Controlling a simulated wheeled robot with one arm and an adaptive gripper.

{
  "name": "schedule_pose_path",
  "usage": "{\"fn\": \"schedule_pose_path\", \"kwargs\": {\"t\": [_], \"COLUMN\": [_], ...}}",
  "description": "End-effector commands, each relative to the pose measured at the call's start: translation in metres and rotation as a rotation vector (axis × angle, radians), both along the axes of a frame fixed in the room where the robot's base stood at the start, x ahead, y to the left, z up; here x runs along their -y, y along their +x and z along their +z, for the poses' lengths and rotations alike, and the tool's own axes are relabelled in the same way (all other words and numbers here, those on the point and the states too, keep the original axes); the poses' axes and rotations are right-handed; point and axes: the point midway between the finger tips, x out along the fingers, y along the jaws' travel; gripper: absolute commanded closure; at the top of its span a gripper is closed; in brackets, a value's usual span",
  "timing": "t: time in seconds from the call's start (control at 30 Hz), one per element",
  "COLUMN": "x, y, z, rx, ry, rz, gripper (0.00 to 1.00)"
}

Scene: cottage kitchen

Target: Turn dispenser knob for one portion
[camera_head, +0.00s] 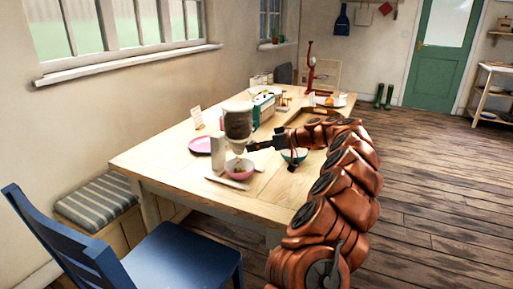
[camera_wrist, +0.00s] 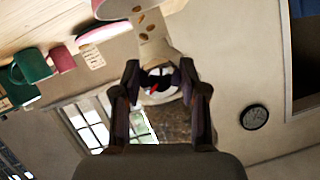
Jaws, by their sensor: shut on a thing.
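The dispenser (camera_head: 238,122) has a hopper with brown contents above a pale lower body and stands near the table's front left. Its hopper shows blurred behind my fingers in the wrist view, which is turned over. My gripper (camera_head: 252,147) reaches it from the right. In the wrist view my gripper (camera_wrist: 159,76) is shut on the dispenser knob (camera_wrist: 158,82), which is dark with a bit of red and white. A pink bowl (camera_head: 239,171) sits below the spout. Several brown pieces (camera_wrist: 145,28) show between spout and bowl, seemingly falling.
A teal bowl (camera_head: 295,158) stands right of the dispenser, close to my arm. A blue chair (camera_head: 165,255) stands at the table's near side. Floor to the right is clear.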

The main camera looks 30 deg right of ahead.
Motion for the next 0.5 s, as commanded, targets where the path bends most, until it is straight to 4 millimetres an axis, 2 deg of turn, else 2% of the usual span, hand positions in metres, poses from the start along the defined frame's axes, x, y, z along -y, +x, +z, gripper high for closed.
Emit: {"fn": "schedule_pose_path", "kwargs": {"t": [0.5], "x": [0.0004], "y": [0.0010], "z": [0.0011], "rx": [-0.103], "ry": [0.174], "rz": [-0.002], "gripper": [0.92]}}
